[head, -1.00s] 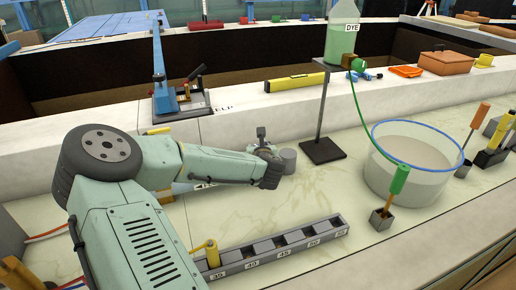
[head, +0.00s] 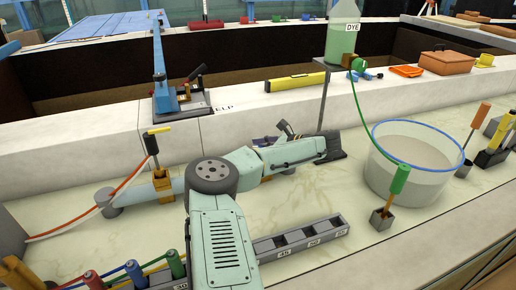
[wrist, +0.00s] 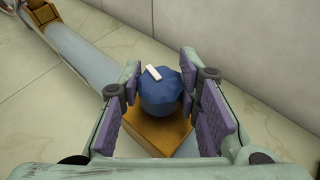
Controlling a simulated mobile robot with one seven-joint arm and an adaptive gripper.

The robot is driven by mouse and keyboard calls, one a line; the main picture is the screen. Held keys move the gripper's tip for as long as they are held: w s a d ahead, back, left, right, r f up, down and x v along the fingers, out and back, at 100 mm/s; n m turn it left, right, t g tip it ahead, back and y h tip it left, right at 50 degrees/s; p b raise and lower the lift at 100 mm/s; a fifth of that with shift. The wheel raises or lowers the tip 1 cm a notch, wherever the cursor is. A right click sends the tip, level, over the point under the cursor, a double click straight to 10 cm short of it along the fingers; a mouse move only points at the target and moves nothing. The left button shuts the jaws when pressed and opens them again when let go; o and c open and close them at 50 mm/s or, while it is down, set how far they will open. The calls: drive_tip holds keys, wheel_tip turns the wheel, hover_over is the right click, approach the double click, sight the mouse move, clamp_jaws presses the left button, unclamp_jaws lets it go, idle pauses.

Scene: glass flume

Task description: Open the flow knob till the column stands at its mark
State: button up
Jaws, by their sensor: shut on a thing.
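A faceted blue knob (wrist: 160,92) with a short white bar on top shows in the wrist view. It sits over an orange-brown block (wrist: 157,135) on a pale blue-grey pipe (wrist: 88,67). My gripper (wrist: 163,104) has its purple pads on either side of the knob and is shut on it. In the head view my gripper (head: 267,146) is over the pipe (head: 140,193), and my arm hides the knob. I cannot make out a measuring column or its mark in either view.
A clear round tank (head: 415,180) with a blue rim stands to the right. A green dye bottle (head: 342,40) stands behind on a dark stand. A grey numbered rack (head: 315,235) lies in front. A yellow-handled valve (head: 151,142) stands left on the pipe.

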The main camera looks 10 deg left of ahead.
drive_tip(key=n+g, duration=0.4)
drive_tip(key=g, duration=0.1)
drive_tip(key=shift+n+g, duration=0.3)
drive_tip(key=shift+n, duration=0.1)
drive_tip(key=shift+a+n+g, duration=0.15)
drive_tip(key=shift+n+g, duration=0.15)
drive_tip(key=o, duration=1.1)
drive_tip(key=shift+o, duration=0.2)
drive_tip(key=v, duration=0.7)
drive_tip(key=shift+d+r, duration=0.1)
drive_tip(key=shift+d, duration=0.2)
